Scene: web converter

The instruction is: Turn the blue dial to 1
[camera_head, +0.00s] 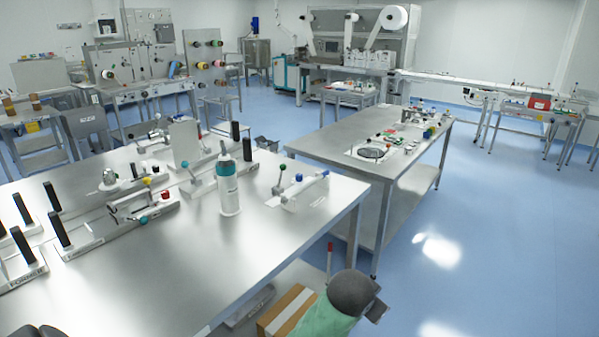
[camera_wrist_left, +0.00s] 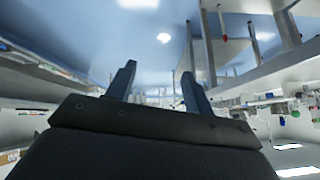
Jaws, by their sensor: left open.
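A small fixture with a blue knob (camera_head: 325,174) and a dark green ball-tipped lever (camera_head: 283,167) stands near the right edge of the near steel table (camera_head: 270,255). Another blue knob (camera_head: 428,133) is on the second table. No numbers on either knob are readable, and I cannot tell which is the dial. My right gripper is in neither view.
A white bottle with a teal band (camera_head: 229,187) stands left of the blue-knob fixture. Clamps and black-handled fixtures fill the left of the near table. The second steel table (camera_head: 410,185) stands behind right. Blue floor (camera_head: 480,220) is open at right. A cardboard box (camera_head: 287,310) sits low in front.

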